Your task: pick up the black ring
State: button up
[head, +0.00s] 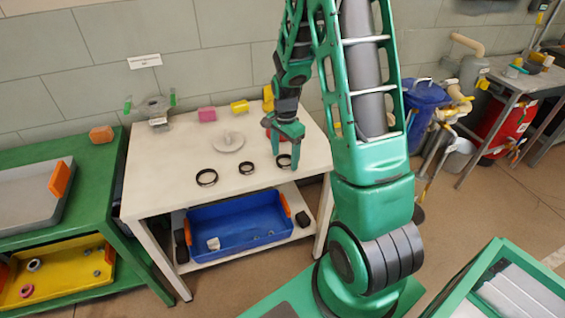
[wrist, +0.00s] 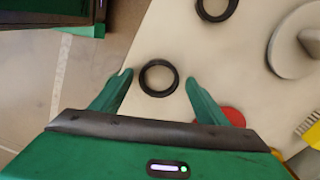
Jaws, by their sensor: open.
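Three black rings lie flat on the white table: a left one (head: 207,177), a middle one (head: 247,168) and a right one (head: 284,161). My gripper (head: 285,153) is over the right ring and partly hides it. In the wrist view a ring (wrist: 144,78) lies between and slightly ahead of the open fingertips of my gripper (wrist: 159,76). No finger visibly touches it. Another ring (wrist: 201,8) is cut by the top edge of that view. The height of the fingers above the table is hard to tell.
The white table (head: 160,195) also bears a grey disc with a knob (head: 228,141), a valve part (head: 155,110), and pink (head: 207,114) and yellow (head: 240,106) blocks. A red round thing (wrist: 233,116) is close to my right finger. A blue bin (head: 235,222) sits on the lower shelf.

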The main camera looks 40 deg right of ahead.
jog(key=c, duration=1.1)
